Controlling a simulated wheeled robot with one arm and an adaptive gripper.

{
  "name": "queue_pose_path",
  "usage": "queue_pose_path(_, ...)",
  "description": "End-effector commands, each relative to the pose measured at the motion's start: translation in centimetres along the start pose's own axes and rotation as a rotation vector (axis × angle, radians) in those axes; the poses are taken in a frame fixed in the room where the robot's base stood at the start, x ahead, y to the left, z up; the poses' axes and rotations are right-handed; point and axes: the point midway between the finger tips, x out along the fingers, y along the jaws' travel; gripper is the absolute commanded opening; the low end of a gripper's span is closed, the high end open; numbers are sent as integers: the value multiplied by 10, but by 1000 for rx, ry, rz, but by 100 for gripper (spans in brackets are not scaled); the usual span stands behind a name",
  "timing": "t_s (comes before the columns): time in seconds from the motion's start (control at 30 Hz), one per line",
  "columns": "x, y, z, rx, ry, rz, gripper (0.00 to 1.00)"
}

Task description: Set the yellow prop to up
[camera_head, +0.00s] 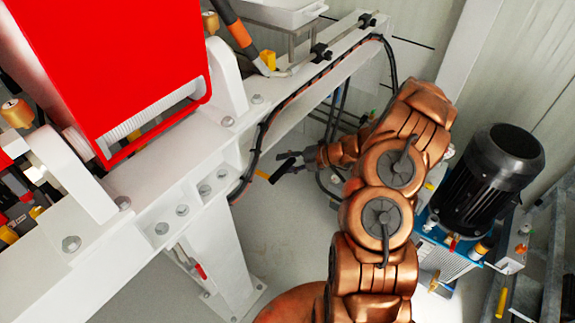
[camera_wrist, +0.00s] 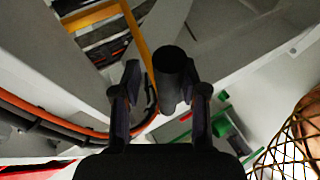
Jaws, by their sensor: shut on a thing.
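In the wrist view a thin yellow bar (camera_wrist: 140,40) runs down from the top and passes behind my fingers; I take it to be the yellow prop. A black cylindrical grip (camera_wrist: 171,72) stands between the two fingers of my gripper (camera_wrist: 163,95), which is shut on it. Whether the grip joins the yellow bar is hidden. In the head view my gripper (camera_head: 289,164) is beside the white frame, under its beam. A small yellow piece (camera_head: 262,174) shows just left of the fingers. The rest of the prop is hidden there.
The white frame beam (camera_head: 160,215) with a red cover (camera_head: 110,60) fills the left. Black and orange cables (camera_head: 265,125) run along it near my gripper. A black motor (camera_head: 493,175) stands at right. In the wrist view a green part (camera_wrist: 222,124) lies right of the fingers.

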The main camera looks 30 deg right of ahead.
Motion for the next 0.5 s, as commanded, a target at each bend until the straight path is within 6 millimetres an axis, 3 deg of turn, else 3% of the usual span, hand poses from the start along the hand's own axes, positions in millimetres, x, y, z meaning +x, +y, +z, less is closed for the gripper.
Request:
queue_pose_path(0.2,-2,4,1,-1,-4,4,52)
queue_pose_path(0.5,-2,0,1,0,-3,-3,52)
